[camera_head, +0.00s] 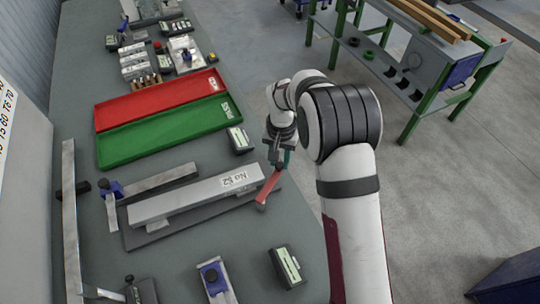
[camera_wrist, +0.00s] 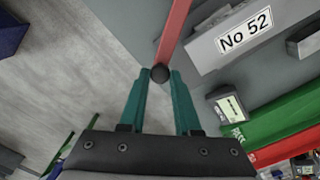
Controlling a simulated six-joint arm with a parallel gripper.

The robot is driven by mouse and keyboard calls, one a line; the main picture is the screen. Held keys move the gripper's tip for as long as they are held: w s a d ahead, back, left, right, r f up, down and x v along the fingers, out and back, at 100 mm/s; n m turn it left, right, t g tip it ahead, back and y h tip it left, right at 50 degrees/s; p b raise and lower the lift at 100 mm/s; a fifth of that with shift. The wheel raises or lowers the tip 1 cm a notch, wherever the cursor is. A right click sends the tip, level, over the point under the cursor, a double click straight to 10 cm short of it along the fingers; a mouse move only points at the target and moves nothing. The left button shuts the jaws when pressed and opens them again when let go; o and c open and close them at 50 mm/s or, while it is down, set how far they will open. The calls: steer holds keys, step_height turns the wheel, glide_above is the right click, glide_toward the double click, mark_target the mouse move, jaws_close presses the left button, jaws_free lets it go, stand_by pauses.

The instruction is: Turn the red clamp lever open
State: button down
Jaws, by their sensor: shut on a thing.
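The red clamp lever (camera_head: 268,188) sits at the right end of the grey bar marked No 52 (camera_head: 190,199), slanting up and right toward my gripper (camera_head: 281,164). In the wrist view the red lever (camera_wrist: 174,32) runs from the top edge down to a dark round knob (camera_wrist: 160,73). My gripper's teal fingers (camera_wrist: 160,82) are shut on this knob, one finger on each side. The bar with its No 52 label (camera_wrist: 238,38) lies right of the lever there. The lever's pivot is not visible in the wrist view.
A green tray (camera_head: 168,133) and a red tray (camera_head: 160,101) lie behind the bar. A small dark box (camera_head: 239,139) stands near the table edge. Another dark box (camera_head: 286,267) and a blue clamp (camera_head: 213,279) stand in front. Open floor lies to the right.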

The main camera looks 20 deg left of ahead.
steer(key=shift+s+d+m, duration=0.45)
steer(key=shift+d+m, duration=0.4)
steer(key=shift+m, duration=0.3)
steer(key=shift+s+d+m, duration=0.5)
steer(key=shift+d+m, duration=0.3)
steer(key=shift+m, duration=0.3)
steer(key=shift+s+d+m, duration=0.45)
steer(key=shift+d+m, duration=0.4)
steer(key=shift+m, duration=0.3)
steer(key=c, duration=0.6)
jaws_free()
step_height(320, 180, up, 16)
steer(key=shift+f, duration=0.15)
